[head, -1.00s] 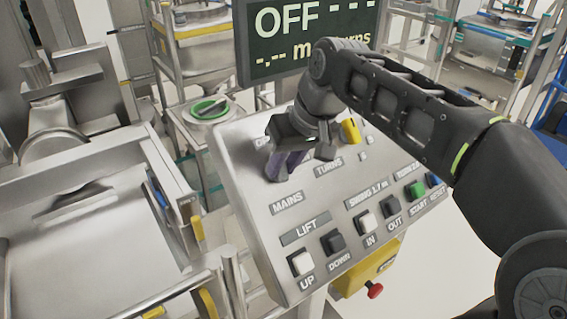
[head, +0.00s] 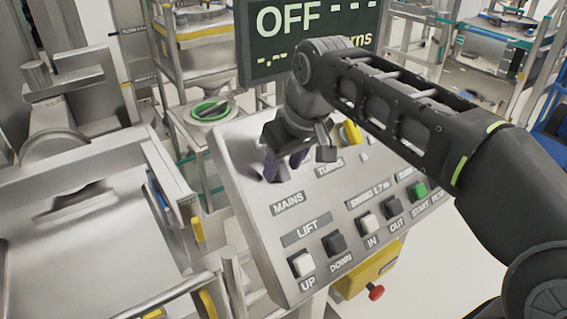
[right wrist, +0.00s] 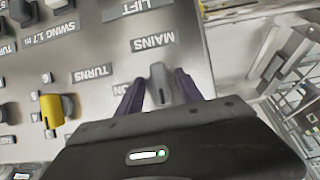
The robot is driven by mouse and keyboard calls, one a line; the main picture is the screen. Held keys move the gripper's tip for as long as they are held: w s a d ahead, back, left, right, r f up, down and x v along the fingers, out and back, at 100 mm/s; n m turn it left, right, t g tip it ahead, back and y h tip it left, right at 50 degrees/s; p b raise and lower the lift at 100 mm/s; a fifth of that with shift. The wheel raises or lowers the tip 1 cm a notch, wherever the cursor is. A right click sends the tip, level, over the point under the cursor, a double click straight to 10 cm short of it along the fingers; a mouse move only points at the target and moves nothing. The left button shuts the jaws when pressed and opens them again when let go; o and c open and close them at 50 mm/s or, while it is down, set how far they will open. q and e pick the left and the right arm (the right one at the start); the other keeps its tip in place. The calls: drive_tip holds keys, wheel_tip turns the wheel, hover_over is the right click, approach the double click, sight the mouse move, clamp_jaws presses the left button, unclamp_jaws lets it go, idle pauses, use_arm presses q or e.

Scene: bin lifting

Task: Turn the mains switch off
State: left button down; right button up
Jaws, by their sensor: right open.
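The grey mains switch (right wrist: 160,82) is a lever knob beside the MAINS label (head: 288,203) on the sloping control panel (head: 250,190). In the right wrist view it sits between the two purple fingers, with a narrow gap showing on each side. My right gripper (head: 284,167) is open around it, close to the panel. It also shows in the right wrist view (right wrist: 159,88). The gripper body hides the switch in the head view and part of its position markings in the wrist view. The display (head: 310,40) reads OFF with dashes. My left gripper is not in view.
A yellow turns knob (head: 350,133) is just right of the gripper. White, black and green buttons (head: 418,190) line the panel's lower edge. A yellow box with a red button (head: 376,292) is below. Steel machinery (head: 90,230) stands at left.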

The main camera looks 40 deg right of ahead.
drive_tip(key=v, duration=0.7)
drive_tip(key=shift+s+r, duration=0.2)
drive_tip(key=shift+r, duration=0.2)
